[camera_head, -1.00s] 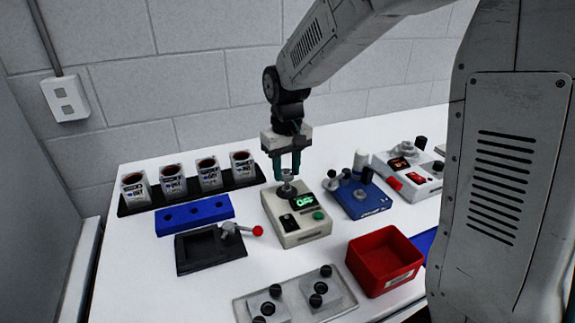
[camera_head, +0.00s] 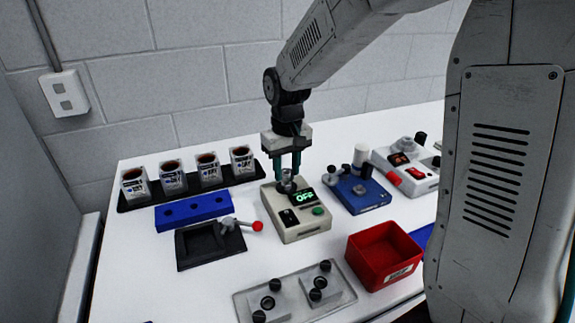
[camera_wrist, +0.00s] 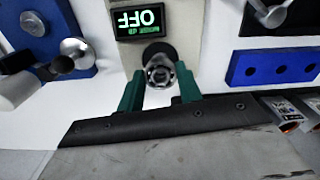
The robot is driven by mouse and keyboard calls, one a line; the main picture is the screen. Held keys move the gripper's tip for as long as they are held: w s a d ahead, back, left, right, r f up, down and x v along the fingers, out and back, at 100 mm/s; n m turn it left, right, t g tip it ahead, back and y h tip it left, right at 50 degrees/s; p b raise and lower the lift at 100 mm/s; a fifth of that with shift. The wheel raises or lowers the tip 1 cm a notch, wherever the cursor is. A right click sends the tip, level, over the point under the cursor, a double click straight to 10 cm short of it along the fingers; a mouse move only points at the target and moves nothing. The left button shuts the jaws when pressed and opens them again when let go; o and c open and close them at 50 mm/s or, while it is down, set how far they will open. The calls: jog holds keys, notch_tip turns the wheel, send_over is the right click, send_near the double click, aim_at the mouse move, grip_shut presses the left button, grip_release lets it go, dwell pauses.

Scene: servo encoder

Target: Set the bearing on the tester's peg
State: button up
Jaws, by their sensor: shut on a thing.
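The tester (camera_head: 296,225) is a beige box with a lit green display reading OFF (camera_head: 305,196), a dark panel and a green button. Its round metal peg fitting (camera_head: 287,187) is at the back left of its top. My gripper (camera_head: 288,176) is directly above it, pointing down, shut on a small metallic bearing (camera_wrist: 160,76). In the wrist view the bearing is a ring between the green fingertips (camera_wrist: 160,82), over the tester's top. The fingers and bearing partly hide the peg, so I cannot tell whether the bearing is around it.
A blue device (camera_head: 357,194) stands right of the tester, a black tray with a red-knobbed lever (camera_head: 210,243) left. A blue block (camera_head: 194,211) and a rack of several cups (camera_head: 190,188) are behind left. A red bin (camera_head: 383,256) and clear plate (camera_head: 295,293) are in front.

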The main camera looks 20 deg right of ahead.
jog(key=shift+f, duration=0.45)
jog(key=shift+f, duration=0.4)
dwell(0.3)
jog(key=o, duration=1.4)
jog(key=shift+r, duration=2.9)
